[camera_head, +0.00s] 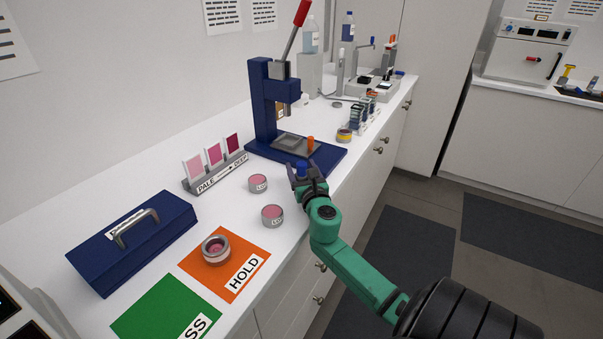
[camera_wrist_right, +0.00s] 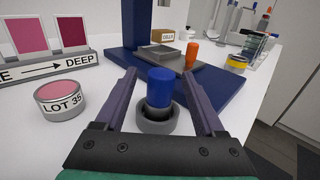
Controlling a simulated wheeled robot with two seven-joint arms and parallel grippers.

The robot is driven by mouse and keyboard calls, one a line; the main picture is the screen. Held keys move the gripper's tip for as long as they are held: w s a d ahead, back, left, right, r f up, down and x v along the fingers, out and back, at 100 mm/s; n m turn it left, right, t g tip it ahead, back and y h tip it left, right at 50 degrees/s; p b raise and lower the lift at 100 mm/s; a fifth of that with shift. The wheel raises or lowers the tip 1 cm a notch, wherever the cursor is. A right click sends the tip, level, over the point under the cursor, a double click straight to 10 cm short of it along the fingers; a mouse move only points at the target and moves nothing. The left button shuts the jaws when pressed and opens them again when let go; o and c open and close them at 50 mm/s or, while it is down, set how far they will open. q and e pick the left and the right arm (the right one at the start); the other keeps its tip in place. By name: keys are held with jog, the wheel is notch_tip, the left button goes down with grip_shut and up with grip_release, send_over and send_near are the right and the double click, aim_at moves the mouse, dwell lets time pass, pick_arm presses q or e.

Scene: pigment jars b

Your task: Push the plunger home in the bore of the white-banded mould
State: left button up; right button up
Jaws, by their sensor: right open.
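A blue plunger (camera_wrist_right: 159,86) stands upright in a grey ring-shaped mould (camera_wrist_right: 157,122) on the white counter. Its lower end is inside the ring; I cannot tell how deep it sits. No white band can be made out on this mould. My right gripper (camera_wrist_right: 160,78) is open, its two fingers on either side of the plunger with gaps showing, holding nothing. In the head view the right gripper (camera_head: 306,173) is in front of the press base, around the blue plunger (camera_head: 302,167), and hides most of the mould. My left gripper is not in view.
The blue press (camera_head: 262,110) stands behind, with an orange plunger (camera_head: 310,143) by its grey tray. Pink jars (camera_head: 272,213) (camera_head: 258,182) stand to the left. A ring-shaped container sits on the orange HOLD mat (camera_head: 238,283). A yellow-banded ring (camera_head: 344,136) lies beyond the press.

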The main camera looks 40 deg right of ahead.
grip_shut()
